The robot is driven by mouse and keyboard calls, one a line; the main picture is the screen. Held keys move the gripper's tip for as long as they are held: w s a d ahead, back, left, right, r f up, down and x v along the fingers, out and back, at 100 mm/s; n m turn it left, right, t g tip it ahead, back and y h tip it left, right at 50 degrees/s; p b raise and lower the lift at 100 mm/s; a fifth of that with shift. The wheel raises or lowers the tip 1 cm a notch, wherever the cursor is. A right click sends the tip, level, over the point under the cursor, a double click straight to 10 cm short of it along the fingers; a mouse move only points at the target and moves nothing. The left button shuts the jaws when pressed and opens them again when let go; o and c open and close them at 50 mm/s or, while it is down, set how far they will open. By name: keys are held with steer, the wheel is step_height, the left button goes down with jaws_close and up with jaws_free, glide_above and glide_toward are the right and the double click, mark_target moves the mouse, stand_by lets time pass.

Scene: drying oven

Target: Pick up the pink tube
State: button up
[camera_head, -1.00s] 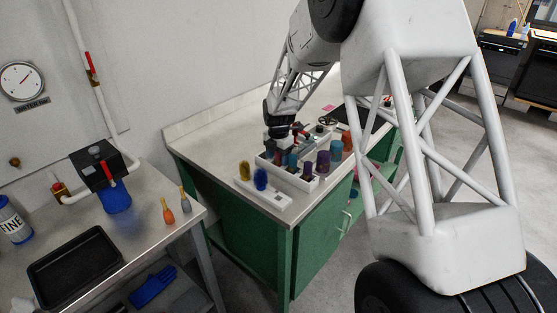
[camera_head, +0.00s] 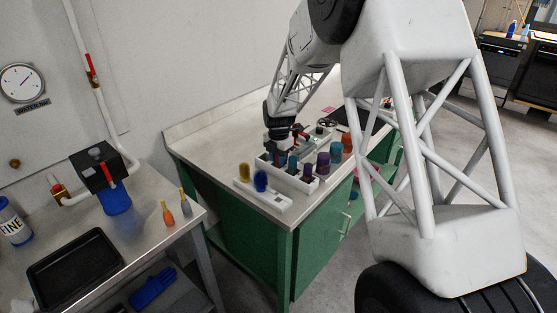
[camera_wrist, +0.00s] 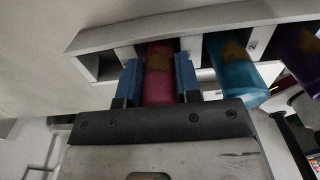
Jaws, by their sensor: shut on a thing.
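The pink tube (camera_wrist: 159,85) is in the middle of the wrist view, with a yellowish patch on it. It sits between the two blue finger pads of my gripper (camera_wrist: 158,75), which is shut on it. Its far end is at an opening of the white rack (camera_wrist: 110,36); I cannot tell whether it is still inside. In the head view my gripper (camera_head: 283,147) is low at the back left of the rack (camera_head: 303,184), and the pink tube cannot be made out there.
A teal tube (camera_wrist: 233,68) stands right beside the right finger, with a purple tube (camera_wrist: 299,52) beyond. In the head view, a white holder in front carries a yellow tube (camera_head: 244,172) and a blue tube (camera_head: 261,180). The counter (camera_head: 215,150) left of the racks is clear.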

steer(key=shift+r, duration=0.15)
steer(key=shift+r, duration=4.85)
steer(key=shift+w, duration=0.1)
steer(key=w+d+r, duration=0.3)
steer(key=w+d, duration=0.1)
steer(key=w, duration=0.2)
steer(key=w+d+r, duration=0.3)
steer(key=w, duration=0.3)
steer(key=shift+w+d+r, duration=0.15)
steer(key=shift+w+d, duration=0.2)
steer(key=shift+f, duration=1.5)
steer(key=shift+f, duration=0.15)
steer(key=shift+f, duration=4.6)
